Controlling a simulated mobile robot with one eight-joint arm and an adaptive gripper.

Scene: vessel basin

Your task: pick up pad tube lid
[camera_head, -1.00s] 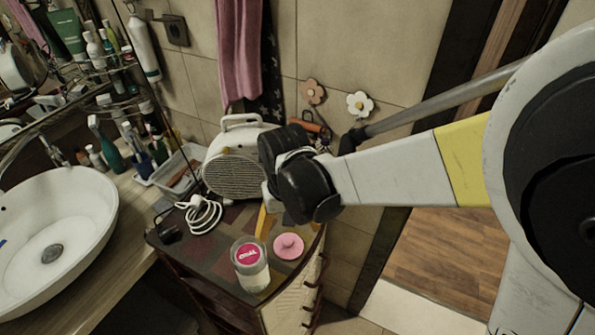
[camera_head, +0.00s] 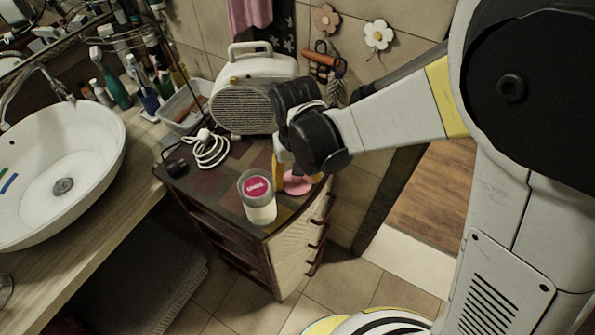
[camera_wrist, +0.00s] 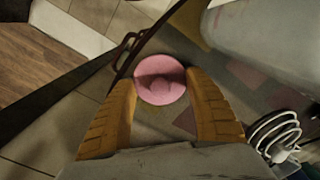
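The pink round lid (camera_head: 297,183) lies flat on the top of the small drawer cabinet, near its right edge. In the wrist view the lid (camera_wrist: 160,80) sits just beyond and between the two yellow fingertips, with a raised knob in its middle. My gripper (camera_wrist: 162,92) is open, one finger on each side of the lid's near part, with nothing held. In the head view my gripper (camera_head: 285,172) points down at the lid, and its far parts are hidden by my wrist. A clear jar with a pink label (camera_head: 258,198) stands left of the lid.
A white heater (camera_head: 245,105) stands behind on the cabinet (camera_head: 215,195). A coiled white cable (camera_head: 210,150) lies to the left. A white sink (camera_head: 62,170) is farther left. The cabinet's right edge is close to the lid, with open floor beyond.

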